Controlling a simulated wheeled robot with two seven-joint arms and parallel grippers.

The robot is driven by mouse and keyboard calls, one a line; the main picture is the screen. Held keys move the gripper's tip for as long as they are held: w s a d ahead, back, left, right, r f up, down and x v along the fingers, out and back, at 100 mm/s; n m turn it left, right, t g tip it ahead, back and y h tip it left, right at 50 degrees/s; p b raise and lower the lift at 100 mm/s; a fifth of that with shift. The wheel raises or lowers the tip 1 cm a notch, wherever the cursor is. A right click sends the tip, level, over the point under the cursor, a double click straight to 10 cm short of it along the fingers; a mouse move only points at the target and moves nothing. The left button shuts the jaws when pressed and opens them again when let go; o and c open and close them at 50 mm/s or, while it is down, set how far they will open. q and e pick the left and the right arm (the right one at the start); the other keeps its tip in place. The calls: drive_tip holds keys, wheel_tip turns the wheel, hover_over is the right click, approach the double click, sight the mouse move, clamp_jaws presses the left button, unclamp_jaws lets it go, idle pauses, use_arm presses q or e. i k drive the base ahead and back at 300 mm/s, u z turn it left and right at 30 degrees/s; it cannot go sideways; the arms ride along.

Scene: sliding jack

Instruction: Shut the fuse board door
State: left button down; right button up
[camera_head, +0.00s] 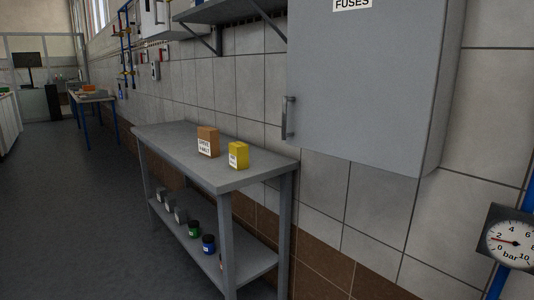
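The grey fuse board (450,90) hangs on the tiled wall at the upper right. Its flat grey door (365,85) faces me and carries a white label reading FUSES at the top, cut by the frame edge. A vertical bar handle (288,118) is at the door's lower left edge. I see no inside of the board, and I cannot tell whether the door stands ajar. Neither of my grippers is in view.
A grey table (180,152) stands below and left of the board, bearing a brown box (207,141) and a yellow box (238,155). Several jars and blocks are on its lower shelf. A pressure gauge (512,240) is at the lower right. The floor (80,220) at left is clear.

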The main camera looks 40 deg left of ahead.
sight(362, 75)
drive_tip(key=u, duration=0.95)
drive_tip(key=i, duration=1.4)
drive_tip(key=z, duration=0.45)
